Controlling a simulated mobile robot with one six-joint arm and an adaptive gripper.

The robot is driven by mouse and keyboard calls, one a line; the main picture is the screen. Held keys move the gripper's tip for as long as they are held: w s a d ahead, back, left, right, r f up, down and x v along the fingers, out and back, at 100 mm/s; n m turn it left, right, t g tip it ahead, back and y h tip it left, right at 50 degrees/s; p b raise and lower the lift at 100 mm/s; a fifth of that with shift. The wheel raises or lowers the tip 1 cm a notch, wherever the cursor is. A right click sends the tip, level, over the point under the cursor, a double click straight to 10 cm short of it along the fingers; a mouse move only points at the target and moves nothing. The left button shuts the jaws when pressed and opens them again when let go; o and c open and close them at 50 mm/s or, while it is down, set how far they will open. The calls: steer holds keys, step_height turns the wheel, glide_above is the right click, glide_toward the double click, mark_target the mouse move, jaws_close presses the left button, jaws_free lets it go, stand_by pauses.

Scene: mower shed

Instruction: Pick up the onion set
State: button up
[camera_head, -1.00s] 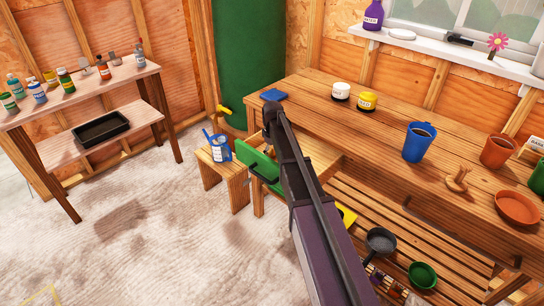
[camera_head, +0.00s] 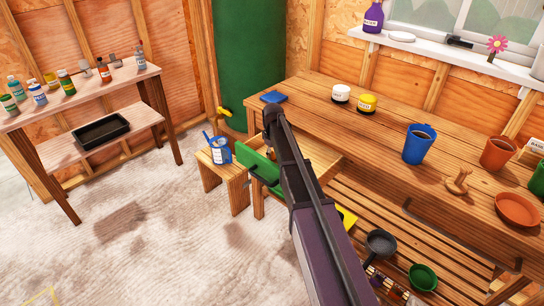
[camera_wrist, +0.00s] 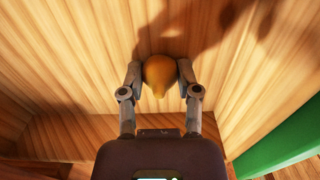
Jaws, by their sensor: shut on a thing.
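The onion set (camera_wrist: 160,73) is a small golden-brown bulb in the wrist view, with its pointed tip towards my wrist. My gripper (camera_wrist: 159,76) is shut on it, one finger pressed against each side. Behind the bulb is a pale wooden surface inside what looks like the open drawer (camera_head: 318,158) with the green front (camera_head: 258,166). I cannot tell whether the bulb touches that wood. In the head view my arm hides the gripper and the bulb.
The workbench (camera_head: 385,133) holds a blue cup (camera_head: 418,145), a white jar (camera_head: 340,94), a yellow jar (camera_head: 367,103) and terracotta pots. A stool (camera_head: 226,184) with a paint tin (camera_head: 219,152) stands left of the drawer. The floor at left is open.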

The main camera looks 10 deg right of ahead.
steer(key=shift+r, duration=0.2)
step_height(320, 180, up, 10)
steer(key=p, duration=1)
steer(key=shift+f, duration=0.2)
steer(key=shift+r, duration=0.1)
stand_by(0.4)
step_height(320, 180, up, 22)
steer(key=p, duration=2.2)
steer(key=shift+r+p, duration=0.25)
steer(key=shift+p, duration=0.1)
steer(key=shift+w+a, duration=0.1)
